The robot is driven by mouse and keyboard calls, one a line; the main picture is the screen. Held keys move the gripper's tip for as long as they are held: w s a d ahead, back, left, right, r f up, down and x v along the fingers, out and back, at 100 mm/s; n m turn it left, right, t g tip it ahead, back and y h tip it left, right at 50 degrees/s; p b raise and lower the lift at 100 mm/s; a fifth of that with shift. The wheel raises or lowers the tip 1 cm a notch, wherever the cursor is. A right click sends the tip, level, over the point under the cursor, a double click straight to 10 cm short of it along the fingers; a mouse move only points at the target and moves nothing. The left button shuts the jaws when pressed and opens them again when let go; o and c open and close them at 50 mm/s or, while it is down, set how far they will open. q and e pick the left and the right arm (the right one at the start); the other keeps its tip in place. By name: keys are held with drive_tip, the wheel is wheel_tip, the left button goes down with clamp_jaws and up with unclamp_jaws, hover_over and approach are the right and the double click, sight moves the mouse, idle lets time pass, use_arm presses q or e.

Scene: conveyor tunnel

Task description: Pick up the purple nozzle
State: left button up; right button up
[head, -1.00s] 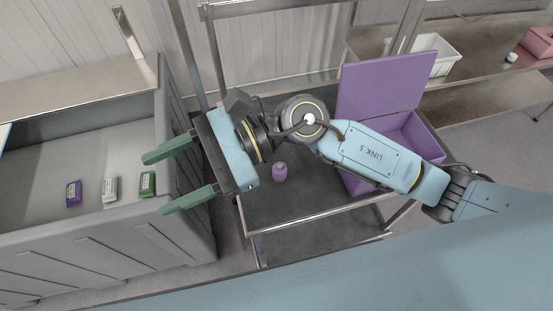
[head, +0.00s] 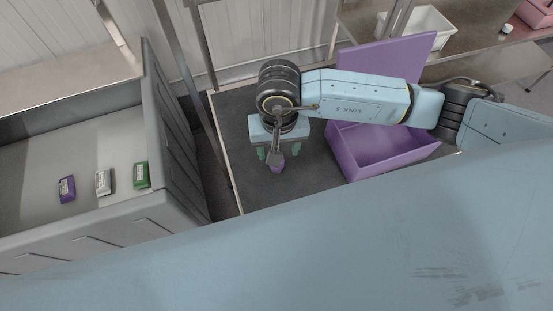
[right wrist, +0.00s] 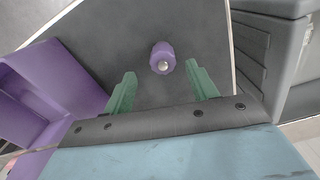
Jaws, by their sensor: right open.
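The purple nozzle (head: 277,166) stands on the dark top of the cart (head: 238,120), partly hidden by my right gripper in the head view. In the right wrist view the nozzle (right wrist: 162,58) shows whole, with a pale round tip facing the camera. My right gripper (head: 277,152) points down over the cart, close to the nozzle. Its green fingers (right wrist: 160,85) are open and empty. The nozzle lies a little beyond the fingertips in the wrist view, roughly centred between them. My left gripper is not in view.
An open purple box (head: 385,165) with a raised lid stands on the cart, right of the nozzle. A grey bin (head: 100,225) at the left holds a purple, a white and a green small box. A white bin (head: 425,25) sits on the back table.

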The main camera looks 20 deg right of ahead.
drive_tip(key=f, duration=0.3)
drive_tip(key=f+p, duration=0.1)
drive_tip(key=f, duration=0.2)
drive_tip(key=shift+a+f, duration=0.2)
drive_tip(key=shift+f, duration=0.05)
drive_tip(key=c, duration=1.1)
wheel_tip(320, 180, up, 10)
drive_tip(key=shift+r+b, duration=0.1)
drive_tip(key=shift+b, duration=0.35)
drive_tip(key=shift+c, duration=0.2)
drive_tip(key=o, duration=0.4)
drive_tip(key=shift+w, duration=0.1)
clamp_jaws()
